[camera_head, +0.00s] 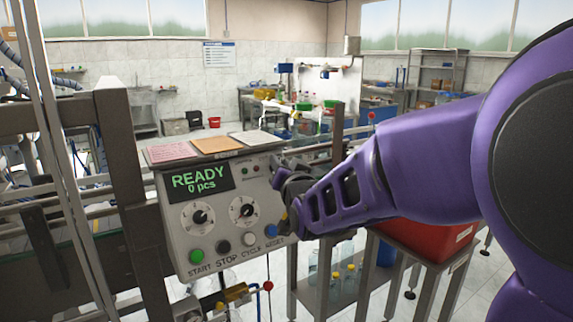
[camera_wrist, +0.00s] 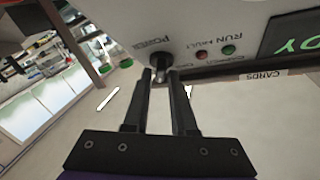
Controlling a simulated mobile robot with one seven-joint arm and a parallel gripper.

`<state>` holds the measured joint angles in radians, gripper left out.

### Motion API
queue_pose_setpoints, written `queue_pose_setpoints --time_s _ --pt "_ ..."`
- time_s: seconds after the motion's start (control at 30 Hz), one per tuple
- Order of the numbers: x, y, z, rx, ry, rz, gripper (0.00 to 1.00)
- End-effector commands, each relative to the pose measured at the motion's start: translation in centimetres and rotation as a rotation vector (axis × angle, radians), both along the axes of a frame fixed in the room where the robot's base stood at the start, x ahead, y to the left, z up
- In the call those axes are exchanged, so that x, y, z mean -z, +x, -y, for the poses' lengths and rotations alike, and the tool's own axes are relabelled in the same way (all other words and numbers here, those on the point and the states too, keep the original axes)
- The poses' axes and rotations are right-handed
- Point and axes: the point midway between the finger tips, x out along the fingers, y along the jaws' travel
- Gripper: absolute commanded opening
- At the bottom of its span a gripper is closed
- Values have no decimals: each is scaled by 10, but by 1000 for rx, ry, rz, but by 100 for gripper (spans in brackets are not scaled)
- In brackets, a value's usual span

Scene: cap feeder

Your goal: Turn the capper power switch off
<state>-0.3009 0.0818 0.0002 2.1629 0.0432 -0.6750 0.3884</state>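The capper control box (camera_head: 222,205) has a green READY 0 pcs display, two dials and a row of buttons. Its power switch (camera_wrist: 160,62), a small metal toggle under the label POWER, shows in the wrist view, which sees the panel upside down. My gripper (camera_wrist: 159,73) has its two dark fingers apart by a narrow gap, with the toggle's tip between or just beyond the fingertips. I cannot tell whether they touch it. In the head view my gripper (camera_head: 281,172) is at the panel's upper right and hides the switch.
Pink, orange and white cards (camera_head: 216,145) lie on top of the box. Red and green indicator lamps (camera_wrist: 215,52) sit beside the switch. A red bin (camera_head: 430,238) stands on a metal frame behind my arm. Metal posts (camera_head: 130,180) stand left of the box.

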Motion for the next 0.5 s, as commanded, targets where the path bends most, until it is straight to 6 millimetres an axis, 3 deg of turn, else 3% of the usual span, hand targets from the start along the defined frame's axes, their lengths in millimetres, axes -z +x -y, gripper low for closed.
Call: queue_pose_setpoints --time_s 0.1,0.5 --pt "1 0 0 -1 0 -2 0" --pt "2 0 -1 -8 -10 1 0"
